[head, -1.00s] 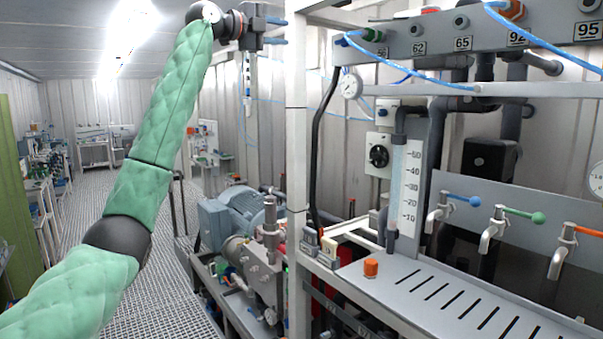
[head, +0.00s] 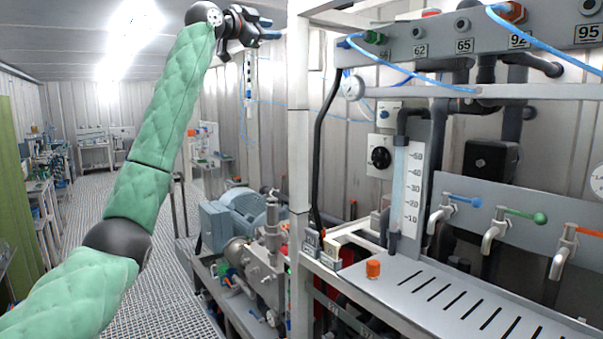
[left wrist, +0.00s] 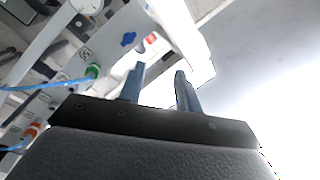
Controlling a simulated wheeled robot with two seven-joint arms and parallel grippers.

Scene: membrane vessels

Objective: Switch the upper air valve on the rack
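My left gripper (head: 269,29) is raised high, left of the rack's white upright. In the left wrist view its two blue fingers (left wrist: 160,70) are apart with nothing between them. That view looks up at the rack panel, where a small blue handle-like part (left wrist: 129,39) and a red part (left wrist: 151,38) show beyond the fingertips. I cannot tell for sure which part is the upper air valve. In the head view the rack's upper grey panel (head: 400,44) carries numbered fittings, including a green one (head: 375,37). The gripper is apart from all of these. My right gripper is not in view.
Blue hoses (head: 420,77) hang across the rack's upper part. A white upright (head: 299,120) stands between my left gripper and the panel. Lower down are taps with blue (head: 465,200), green and orange handles. The aisle (head: 125,220) on the left is clear.

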